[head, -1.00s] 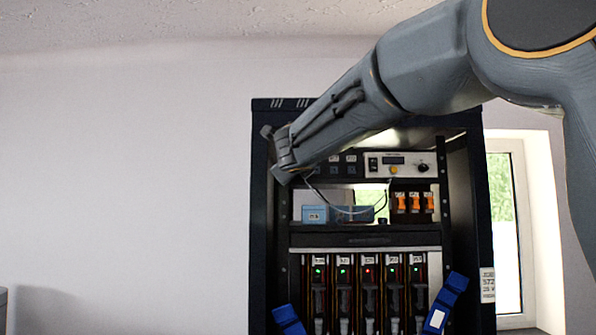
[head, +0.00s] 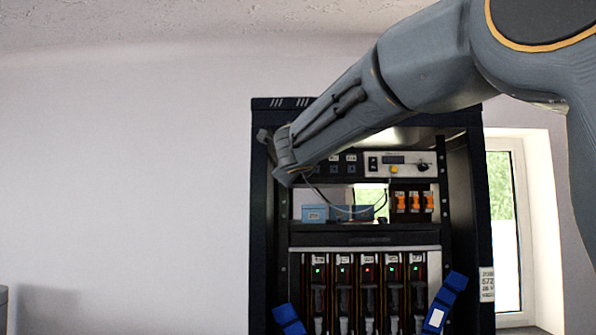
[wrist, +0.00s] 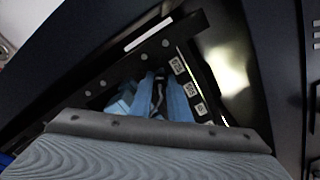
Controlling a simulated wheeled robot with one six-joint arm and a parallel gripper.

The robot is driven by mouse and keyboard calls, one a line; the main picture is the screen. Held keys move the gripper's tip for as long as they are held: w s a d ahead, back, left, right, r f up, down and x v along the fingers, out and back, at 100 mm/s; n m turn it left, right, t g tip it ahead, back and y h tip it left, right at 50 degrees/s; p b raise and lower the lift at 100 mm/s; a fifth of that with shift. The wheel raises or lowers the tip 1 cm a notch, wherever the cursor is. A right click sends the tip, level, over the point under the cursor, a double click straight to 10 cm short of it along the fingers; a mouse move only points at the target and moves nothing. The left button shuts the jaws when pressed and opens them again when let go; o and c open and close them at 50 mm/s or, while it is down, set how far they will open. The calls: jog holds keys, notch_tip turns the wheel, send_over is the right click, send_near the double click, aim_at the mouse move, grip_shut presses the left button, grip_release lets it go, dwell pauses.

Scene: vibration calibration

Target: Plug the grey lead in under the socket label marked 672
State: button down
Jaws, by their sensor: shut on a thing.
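My gripper (wrist: 161,96) shows in the wrist view as two light-blue fingers. They are closed on the grey lead's end, a narrow grey piece between them. In the head view my arm's end hides the fingers and the plug at the upper left of the rack. The thin grey lead (head: 316,190) hangs from there and curves right across the shelf opening. In the head view some labels (head: 351,157) show above dark sockets right of my wrist.
The dark rack (head: 260,230) frames the panel closely on both sides. A control unit (head: 405,164) with a yellow knob is right of the sockets. Below are a blue box (head: 314,213), orange switches (head: 414,202) and several lit modules (head: 367,290). The wall at left is clear.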

jog(key=shift+s, duration=0.25)
jog(key=shift+s, duration=0.15)
dwell(0.3)
jog(key=shift+s, duration=0.35)
dwell(0.5)
jog(key=s, duration=0.3)
jog(key=shift+s+a, duration=0.15)
dwell(0.3)
jog(key=shift+w+d+b, duration=0.4)
jog(key=shift+d+b, duration=0.1)
jog(key=shift+d, duration=2.15)
jog(key=shift+w+d+b, duration=0.45)
jog(key=shift+d+b, duration=0.05)
jog(key=shift+d, duration=2.1)
jog(key=shift+w+d+b, duration=0.4)
jog(key=shift+d+b, duration=0.1)
jog(key=shift+d, duration=2.15)
